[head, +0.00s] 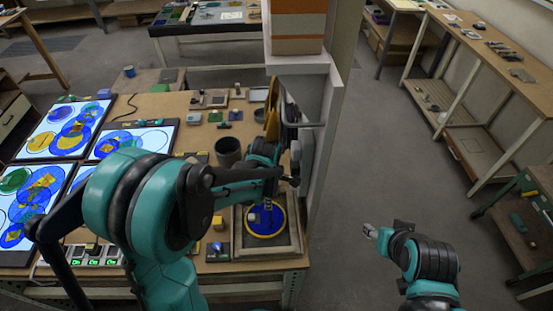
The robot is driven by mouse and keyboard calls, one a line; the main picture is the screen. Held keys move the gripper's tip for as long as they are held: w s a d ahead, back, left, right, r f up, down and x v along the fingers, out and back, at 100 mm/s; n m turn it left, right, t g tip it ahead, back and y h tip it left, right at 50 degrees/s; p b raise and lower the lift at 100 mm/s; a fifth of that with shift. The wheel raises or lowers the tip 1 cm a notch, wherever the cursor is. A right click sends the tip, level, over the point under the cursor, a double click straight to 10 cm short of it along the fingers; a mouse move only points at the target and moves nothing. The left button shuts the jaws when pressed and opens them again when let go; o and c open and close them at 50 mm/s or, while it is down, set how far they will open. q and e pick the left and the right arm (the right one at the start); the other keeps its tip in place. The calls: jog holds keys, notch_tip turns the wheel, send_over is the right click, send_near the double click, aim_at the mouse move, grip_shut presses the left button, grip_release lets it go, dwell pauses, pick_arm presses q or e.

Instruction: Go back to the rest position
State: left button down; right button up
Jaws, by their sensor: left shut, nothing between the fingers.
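My left arm comes in from the left over the workbench (180,104). My left gripper (291,142) is at the bench's right end, close beside the grey upright panel (325,150). It is shut, with nothing seen held in it; whether it touches the panel cannot be told. A yellow item (272,108) shows just behind it. A round blue piece with a yellow rim (264,219) lies in a wooden tray (293,246) below the left forearm.
Light panels with blue and yellow circle patterns (66,128) lie on the bench's left side. A dark cup (229,152) stands near my left forearm. An orange-and-white block (297,25) tops the panel. Shelving (490,75) stands at the right. Floor between is clear.

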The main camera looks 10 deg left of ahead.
pick_arm(q)
jog(key=s+a+r+m+t+b, duration=0.2)
jog(key=s+m+b, duration=0.3)
jog(key=m, duration=0.5)
jog(key=s+a+r+m+t+b, duration=0.2)
jog(key=s+m+t+b, duration=0.3)
jog(key=m, duration=0.6)
jog(key=shift+s+a, duration=0.15)
jog(key=shift+a, duration=0.2)
jog(key=shift+a+f, duration=0.1)
